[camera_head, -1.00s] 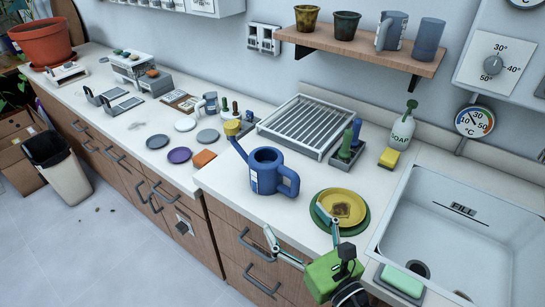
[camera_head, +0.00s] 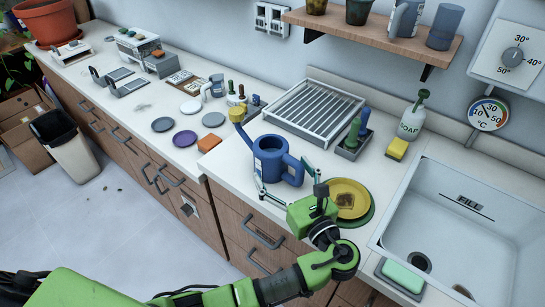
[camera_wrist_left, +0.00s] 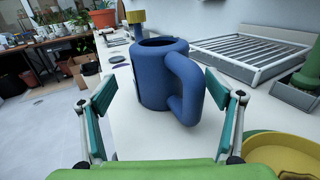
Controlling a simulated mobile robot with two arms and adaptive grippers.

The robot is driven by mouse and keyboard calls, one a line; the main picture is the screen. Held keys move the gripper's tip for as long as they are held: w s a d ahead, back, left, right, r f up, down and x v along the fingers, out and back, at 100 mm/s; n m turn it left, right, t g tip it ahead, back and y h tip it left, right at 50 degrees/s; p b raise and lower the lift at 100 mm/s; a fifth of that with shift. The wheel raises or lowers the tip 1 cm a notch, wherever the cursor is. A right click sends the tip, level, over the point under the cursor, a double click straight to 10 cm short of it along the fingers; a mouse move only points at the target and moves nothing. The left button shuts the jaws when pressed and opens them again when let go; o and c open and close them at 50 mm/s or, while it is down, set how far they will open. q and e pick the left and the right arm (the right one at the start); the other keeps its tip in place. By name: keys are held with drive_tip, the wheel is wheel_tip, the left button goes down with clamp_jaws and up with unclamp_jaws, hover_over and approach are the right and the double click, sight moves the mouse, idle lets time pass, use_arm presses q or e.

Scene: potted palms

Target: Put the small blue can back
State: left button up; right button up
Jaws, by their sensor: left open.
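The small blue watering can (camera_head: 270,161) stands upright on the white counter, left of the yellow plate. Its yellow spout head (camera_head: 237,114) points to the back left and its handle faces my gripper. My left gripper (camera_head: 283,178) is open at the handle side of the can. In the left wrist view the can (camera_wrist_left: 160,75) stands ahead, framed by the two spread fingers of the gripper (camera_wrist_left: 158,98), with the handle turned to the right finger. I cannot tell whether a finger touches it. My right gripper is not in view.
A yellow plate on a green one (camera_head: 353,190) lies right beside my gripper. A slatted drying rack (camera_head: 312,108) is behind the can. The sink (camera_head: 450,215) is at right. A wall shelf (camera_head: 375,32) holds pots and cups. Small discs (camera_head: 185,138) lie further left.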

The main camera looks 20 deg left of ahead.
sight(279, 165)
use_arm(q)
drive_tip(key=x, duration=0.4)
drive_tip(key=shift+w+p, duration=0.1)
drive_tip(key=shift+p, duration=0.25)
drive_tip(key=c, duration=1.7)
drive_tip(key=shift+o, duration=0.2)
drive_tip(key=shift+r, duration=0.1)
